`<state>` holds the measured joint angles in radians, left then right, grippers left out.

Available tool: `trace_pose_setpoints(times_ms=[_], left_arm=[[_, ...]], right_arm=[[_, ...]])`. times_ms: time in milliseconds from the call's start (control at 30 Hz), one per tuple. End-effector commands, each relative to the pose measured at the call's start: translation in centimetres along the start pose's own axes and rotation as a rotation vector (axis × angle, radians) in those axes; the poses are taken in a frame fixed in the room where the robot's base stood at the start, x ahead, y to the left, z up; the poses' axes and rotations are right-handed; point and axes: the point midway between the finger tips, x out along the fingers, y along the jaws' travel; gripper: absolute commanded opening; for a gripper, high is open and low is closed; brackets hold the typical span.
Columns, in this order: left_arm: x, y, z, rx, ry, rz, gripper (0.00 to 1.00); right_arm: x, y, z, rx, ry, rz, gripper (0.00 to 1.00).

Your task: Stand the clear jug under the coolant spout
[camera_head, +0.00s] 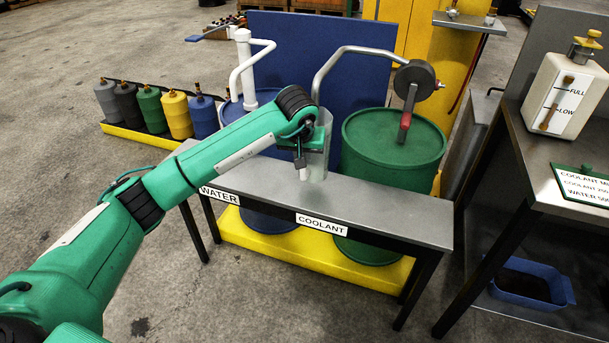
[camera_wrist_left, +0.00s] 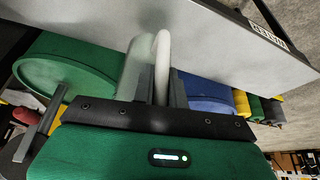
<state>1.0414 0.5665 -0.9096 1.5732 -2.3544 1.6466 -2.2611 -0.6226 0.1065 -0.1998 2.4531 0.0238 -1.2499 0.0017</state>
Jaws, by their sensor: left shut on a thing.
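The clear jug (camera_head: 321,150) is upright at the steel bench (camera_head: 390,211), behind the COOLANT label (camera_head: 321,223). My left gripper (camera_head: 304,166) is shut on its pale handle, on the jug's left side. In the left wrist view the gripper (camera_wrist_left: 162,92) closes on the handle (camera_wrist_left: 162,58), with the see-through jug body (camera_wrist_left: 136,68) beside it. The coolant spout (camera_head: 345,52) is a grey pipe from the green drum (camera_head: 385,160), bending down towards the jug; my wrist hides its tip. I cannot tell whether the jug's base touches the bench. My right gripper is out of view.
A white water pipe (camera_head: 244,72) rises from the blue drum (camera_head: 232,112) at left. A hand crank (camera_head: 406,120) hangs over the green drum. A side table (camera_head: 545,150) at right holds a white container (camera_head: 563,96). The bench's right part is clear.

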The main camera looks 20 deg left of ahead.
Motion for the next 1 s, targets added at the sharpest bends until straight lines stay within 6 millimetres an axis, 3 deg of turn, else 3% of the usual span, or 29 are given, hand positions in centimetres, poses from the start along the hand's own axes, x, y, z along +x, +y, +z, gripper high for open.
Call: trace_pose_setpoints(times_ms=[433, 800, 833, 900, 933, 1000], left_arm=[[4.5, 0.1, 1.9, 0.000, 0.000, 0.002, 0.00], [4.9, 0.0, 2.0, 0.001, 0.002, 0.001, 0.00], [4.9, 0.0, 2.1, 0.001, 0.002, 0.001, 0.16], [4.8, 0.0, 2.0, 0.001, 0.002, 0.001, 0.30], [4.8, 0.0, 2.0, 0.001, 0.002, 0.001, 0.36], [4.8, 0.0, 2.0, 0.001, 0.002, 0.002, 0.36]], right_arm=[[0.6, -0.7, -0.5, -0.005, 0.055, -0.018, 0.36], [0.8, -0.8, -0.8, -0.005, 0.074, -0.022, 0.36], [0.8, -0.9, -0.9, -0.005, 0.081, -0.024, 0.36], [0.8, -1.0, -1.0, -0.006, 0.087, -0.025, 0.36], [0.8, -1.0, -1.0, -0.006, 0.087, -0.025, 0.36], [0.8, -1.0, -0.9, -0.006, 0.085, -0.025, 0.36]])
